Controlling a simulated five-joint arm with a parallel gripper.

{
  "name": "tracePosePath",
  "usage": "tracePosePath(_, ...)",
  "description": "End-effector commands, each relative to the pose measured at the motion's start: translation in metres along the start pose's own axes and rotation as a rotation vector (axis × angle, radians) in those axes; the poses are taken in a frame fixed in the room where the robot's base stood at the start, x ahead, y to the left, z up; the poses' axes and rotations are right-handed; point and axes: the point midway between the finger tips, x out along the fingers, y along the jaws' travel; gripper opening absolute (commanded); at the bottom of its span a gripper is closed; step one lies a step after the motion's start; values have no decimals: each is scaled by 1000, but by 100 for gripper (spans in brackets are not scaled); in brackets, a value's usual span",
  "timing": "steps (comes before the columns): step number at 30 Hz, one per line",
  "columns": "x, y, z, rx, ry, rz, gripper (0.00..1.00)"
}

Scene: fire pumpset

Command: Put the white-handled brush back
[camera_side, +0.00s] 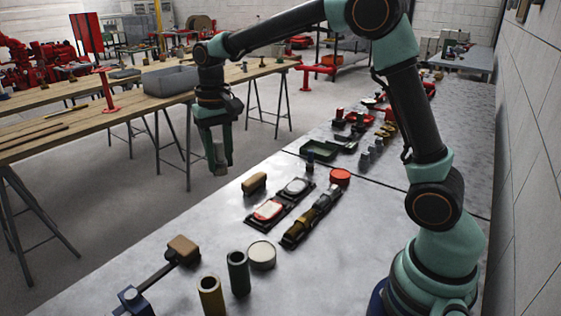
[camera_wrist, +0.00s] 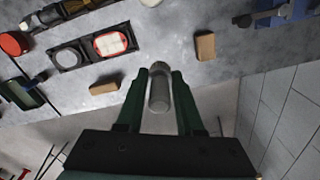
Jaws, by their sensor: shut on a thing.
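My gripper (camera_side: 218,160) is shut on a grey, rounded cylindrical thing, which hangs between its two green fingers in the side view (camera_side: 219,153). In the wrist view the fingers (camera_wrist: 159,85) press it from both sides, and the grey cylinder (camera_wrist: 159,92) points up the picture. Its far end is rounded. I cannot tell whether it is the white-handled brush; no bristles show. The gripper is held in the air around the front edge of the grey bench (camera_side: 190,225), clear of the things on it. I cannot make out a white-handled brush elsewhere.
A wooden block (camera_side: 254,184), a black two-part tray (camera_side: 284,203), a brass nozzle (camera_side: 312,216) and a red cap (camera_side: 340,176) lie near the gripper. Upright tubes (camera_side: 238,272) and a round tin (camera_side: 262,255) stand nearer the camera.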

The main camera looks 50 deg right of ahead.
Motion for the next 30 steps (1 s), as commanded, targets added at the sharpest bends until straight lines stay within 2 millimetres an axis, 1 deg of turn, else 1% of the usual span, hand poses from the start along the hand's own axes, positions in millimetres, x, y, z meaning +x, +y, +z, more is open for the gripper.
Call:
tracePosePath(1,-5,-5,1,15,2,-1,0)
tracePosePath(2,-6,-7,2,25,1,-1,0)
tracePosePath(5,2,-9,4,41,-3,2,0)
tracePosePath(8,23,-9,4,43,-6,3,0)
tracePosePath(18,107,-8,5,41,-7,3,0)
tracePosePath(21,127,-8,5,41,-5,2,0)
tracePosePath(24,140,-8,4,41,-3,2,0)
tracePosePath(29,150,-8,4,41,-2,1,0)
tracePosePath(30,155,-8,4,41,-3,1,0)
